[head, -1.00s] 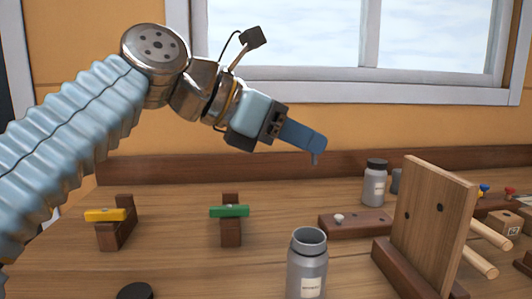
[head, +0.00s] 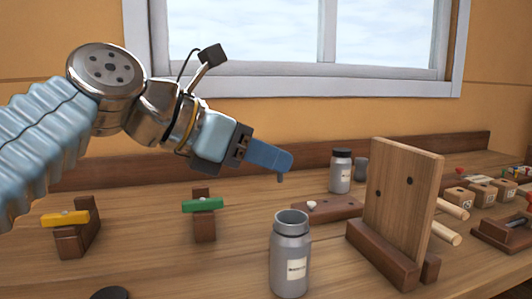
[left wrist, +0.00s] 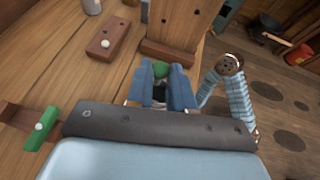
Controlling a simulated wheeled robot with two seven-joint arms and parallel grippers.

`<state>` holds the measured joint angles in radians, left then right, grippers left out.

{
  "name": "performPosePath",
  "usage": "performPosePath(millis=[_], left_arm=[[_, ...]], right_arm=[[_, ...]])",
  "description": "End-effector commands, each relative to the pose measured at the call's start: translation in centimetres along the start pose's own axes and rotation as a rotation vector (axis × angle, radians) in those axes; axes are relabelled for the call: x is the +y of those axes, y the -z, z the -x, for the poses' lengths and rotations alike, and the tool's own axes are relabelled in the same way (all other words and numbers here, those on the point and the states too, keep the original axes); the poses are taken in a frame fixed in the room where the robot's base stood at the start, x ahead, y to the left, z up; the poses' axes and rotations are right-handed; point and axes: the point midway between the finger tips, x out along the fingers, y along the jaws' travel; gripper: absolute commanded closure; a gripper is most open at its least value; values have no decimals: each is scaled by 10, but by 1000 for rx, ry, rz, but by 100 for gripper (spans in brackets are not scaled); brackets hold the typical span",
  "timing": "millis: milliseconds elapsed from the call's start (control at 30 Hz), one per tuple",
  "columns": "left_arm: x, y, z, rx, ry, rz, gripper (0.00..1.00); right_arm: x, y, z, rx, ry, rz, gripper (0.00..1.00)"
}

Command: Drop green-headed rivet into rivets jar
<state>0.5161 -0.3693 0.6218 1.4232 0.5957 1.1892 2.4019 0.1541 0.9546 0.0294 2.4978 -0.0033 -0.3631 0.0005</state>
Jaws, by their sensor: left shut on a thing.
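My left gripper (head: 284,164) is shut, its blue fingers pointing right and a little down, above the open grey jar (head: 290,268) with a pale label too small to read. A clear gap lies between the fingers and the jar's mouth. In the left wrist view, the green head of the rivet (left wrist: 160,68) shows between the fingertips (left wrist: 161,88). In the head view only a small dark tip (head: 281,178), seemingly its shank, hangs below the fingers. The open jar cannot be made out in the left wrist view. My right gripper is not in view.
An upright wooden board (head: 402,205) with holes stands right of the jar. Behind are a dark-capped jar (head: 341,172) and a wooden strip (head: 325,208) holding a pale rivet. Stands with a green bar (head: 203,205) and yellow bar (head: 65,218) are at left.

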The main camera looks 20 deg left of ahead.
Motion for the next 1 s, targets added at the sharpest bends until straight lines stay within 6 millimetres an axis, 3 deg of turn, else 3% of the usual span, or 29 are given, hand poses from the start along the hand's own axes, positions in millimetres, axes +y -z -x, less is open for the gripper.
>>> performPosePath(millis=[167,200,400,767,1000], left_arm=[[0,-1,0,0,0,0,100],[0,-1,0,0,0,0,75],[0,-1,0,0,0,0,48],[0,-1,8,0,-1,0,48],[0,-2,59,-3,-1,-1,48]], right_arm=[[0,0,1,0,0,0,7],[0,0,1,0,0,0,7],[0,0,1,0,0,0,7],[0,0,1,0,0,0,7],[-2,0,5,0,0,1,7]])
